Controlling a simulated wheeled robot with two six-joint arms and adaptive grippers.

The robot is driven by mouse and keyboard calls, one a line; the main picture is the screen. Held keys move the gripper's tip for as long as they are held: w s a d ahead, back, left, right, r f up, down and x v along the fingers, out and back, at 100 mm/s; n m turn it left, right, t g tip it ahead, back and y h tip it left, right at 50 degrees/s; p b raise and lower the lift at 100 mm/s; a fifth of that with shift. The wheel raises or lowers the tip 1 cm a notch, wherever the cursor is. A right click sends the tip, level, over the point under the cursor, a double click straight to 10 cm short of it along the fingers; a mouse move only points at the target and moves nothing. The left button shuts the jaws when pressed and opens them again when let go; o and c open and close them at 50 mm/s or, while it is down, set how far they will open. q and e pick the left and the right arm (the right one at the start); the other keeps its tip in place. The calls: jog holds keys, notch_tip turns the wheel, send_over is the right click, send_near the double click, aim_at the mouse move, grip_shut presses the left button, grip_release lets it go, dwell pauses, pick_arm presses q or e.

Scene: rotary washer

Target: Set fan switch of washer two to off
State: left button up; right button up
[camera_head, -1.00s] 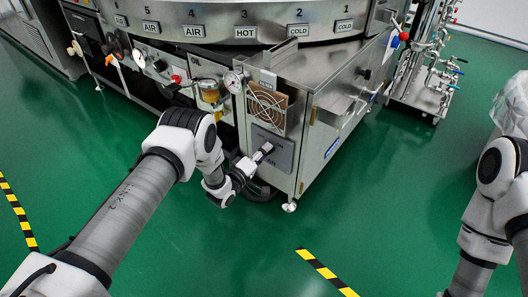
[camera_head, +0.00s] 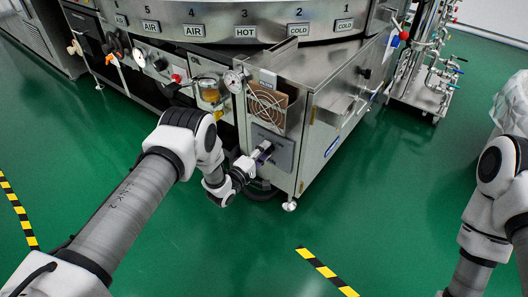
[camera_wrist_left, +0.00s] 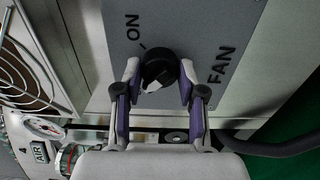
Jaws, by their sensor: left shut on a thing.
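The fan switch is a round black knob (camera_wrist_left: 159,68) with a white mark, on a grey panel (camera_wrist_left: 200,30) printed ON and FAN. The white mark points to the lower side of the wrist picture, away from the word ON. My left gripper (camera_wrist_left: 158,72) has one finger on each side of the knob and is shut on it. In the head view my left gripper (camera_head: 262,153) reaches the grey panel (camera_head: 283,155) low on the steel cabinet, and its fingers largely hide the knob. My right gripper is out of view.
The steel cabinet (camera_head: 340,108) has a round fan guard (camera_head: 267,105) above the panel. A gauge (camera_head: 233,81) and a yellowish cup (camera_head: 211,95) are to the left. Numbered plates line the washer's rim (camera_head: 270,33). Green floor (camera_head: 235,245) in front is clear.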

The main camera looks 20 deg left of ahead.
pick_arm(q)
jog(key=o, duration=1.1)
jog(key=shift+o, duration=0.2)
jog(key=v, duration=1.2)
